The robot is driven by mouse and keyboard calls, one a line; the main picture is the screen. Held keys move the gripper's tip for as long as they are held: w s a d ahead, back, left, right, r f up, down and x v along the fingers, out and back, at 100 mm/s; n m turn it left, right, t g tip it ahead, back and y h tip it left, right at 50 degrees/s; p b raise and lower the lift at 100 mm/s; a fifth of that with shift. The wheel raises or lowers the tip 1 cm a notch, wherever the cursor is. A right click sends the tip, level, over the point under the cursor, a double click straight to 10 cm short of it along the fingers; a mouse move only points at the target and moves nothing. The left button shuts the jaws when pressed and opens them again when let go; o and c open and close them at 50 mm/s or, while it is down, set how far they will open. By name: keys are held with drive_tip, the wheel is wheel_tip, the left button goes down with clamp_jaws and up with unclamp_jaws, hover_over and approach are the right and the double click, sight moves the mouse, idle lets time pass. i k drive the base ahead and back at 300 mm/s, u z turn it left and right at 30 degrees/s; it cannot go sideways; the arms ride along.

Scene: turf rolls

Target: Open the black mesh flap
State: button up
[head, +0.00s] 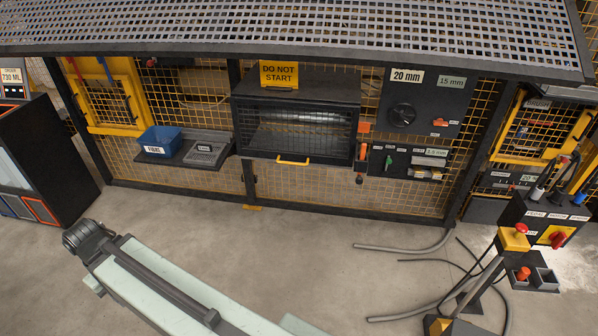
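The black mesh flap (330,144) is at the centre of the head view, on the front of a dark box in the yellow mesh fence. It looks shut. A yellow handle (293,161) sits along its lower edge. A pale cylindrical shape shows dimly behind the mesh. My arm lies across the lower left, well apart from the flap, with a dark joint at its far end. My gripper is not visible in this view.
A yellow "DO NOT START" sign (279,74) stands above the flap. A shelf (182,157) with a blue bin (161,140) juts out at left. A pedestal with a red button (520,229) and loose hoses (405,248) are at right. The floor before the flap is mostly clear.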

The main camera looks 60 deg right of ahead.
sight(308, 158)
drive_tip(key=z, duration=0.15)
drive_tip(key=i, duration=0.9)
drive_tip(key=u, duration=0.05)
